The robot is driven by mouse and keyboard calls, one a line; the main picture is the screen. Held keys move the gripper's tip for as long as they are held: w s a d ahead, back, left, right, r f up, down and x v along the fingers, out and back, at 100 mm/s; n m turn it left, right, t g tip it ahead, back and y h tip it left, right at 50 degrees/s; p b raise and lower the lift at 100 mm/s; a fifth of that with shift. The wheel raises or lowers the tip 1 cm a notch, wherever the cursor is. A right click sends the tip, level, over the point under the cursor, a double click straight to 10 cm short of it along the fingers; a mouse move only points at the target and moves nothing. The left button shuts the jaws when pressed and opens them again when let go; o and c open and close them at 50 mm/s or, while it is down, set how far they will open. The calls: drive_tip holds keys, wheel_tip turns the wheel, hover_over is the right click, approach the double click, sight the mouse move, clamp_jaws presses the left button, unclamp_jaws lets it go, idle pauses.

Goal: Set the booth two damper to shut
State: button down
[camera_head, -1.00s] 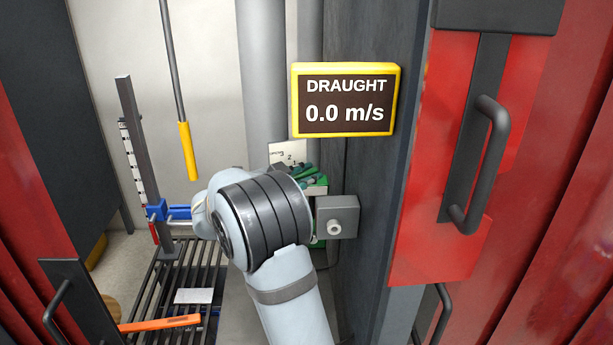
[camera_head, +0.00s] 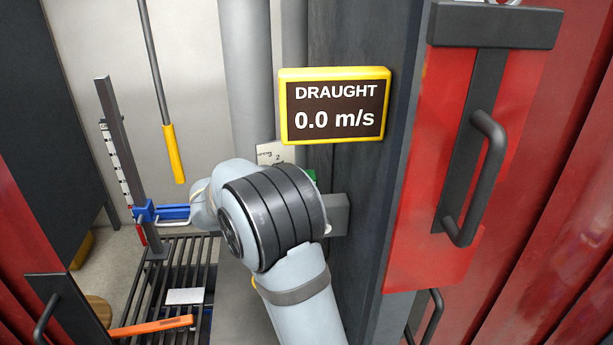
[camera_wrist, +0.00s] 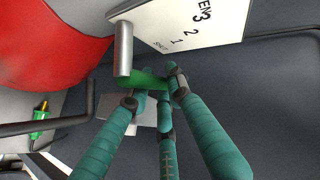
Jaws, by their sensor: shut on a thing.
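In the wrist view, my gripper (camera_wrist: 155,90) has its teal fingers closed around a green handle (camera_wrist: 143,79). A grey metal pin (camera_wrist: 124,48) stands at the handle's left end. Beside it is a white scale plate (camera_wrist: 203,22) marked 3, 2, 1, with small partly readable words at its ends. The pin is nearer the 1 end, but I cannot tell the exact setting. The draught display (camera_head: 335,106) reads 0.0 m/s.
A grey box (camera_head: 338,214) sits partly hidden behind my wrist. A red panel with a dark handle (camera_head: 487,180) is at right. A yellow-gripped rod (camera_head: 174,153) hangs at left. A blue clamp (camera_head: 165,213) on a post stands above a slatted grate (camera_head: 158,290).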

drive_tip(key=c, duration=1.8)
unclamp_jaws()
drive_tip(key=shift+a, duration=0.1)
drive_tip(key=shift+c, duration=0.2)
drive_tip(key=v, duration=1.2)
drive_tip(key=shift+f, duration=0.1)
drive_tip(key=x, duration=1.2)
drive_tip(key=shift+w+d, duration=0.1)
drive_tip(key=shift+d, duration=0.15)
drive_tip(key=shift+a+r, duration=0.25)
